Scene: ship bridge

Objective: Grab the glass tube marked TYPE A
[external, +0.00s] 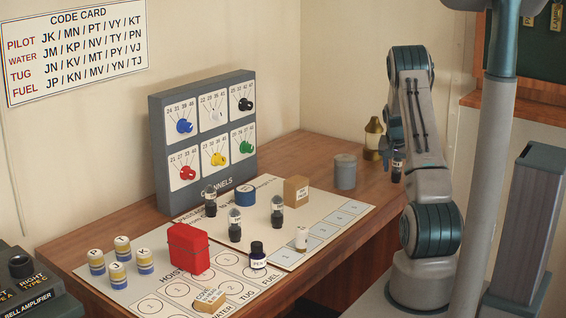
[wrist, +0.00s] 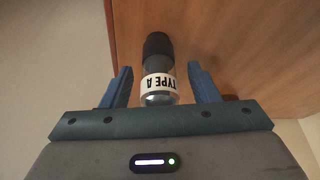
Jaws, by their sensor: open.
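The glass tube marked TYPE A (wrist: 158,82) has a dark cap and a white label band, and the label reads upside down in the wrist view. It lies between the two open fingers of my gripper (wrist: 160,86), with a gap on each side. In the external view the tube (external: 397,172) shows at the back right of the desk, beside my gripper (external: 388,145), partly hidden by my arm.
A brass lamp-like object (external: 373,138) and a grey cylinder (external: 345,171) stand close by on the desk. Similar dark-capped tubes (external: 235,225) stand on the board. A channel panel (external: 205,135) stands behind, and a red block (external: 189,250) sits in front.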

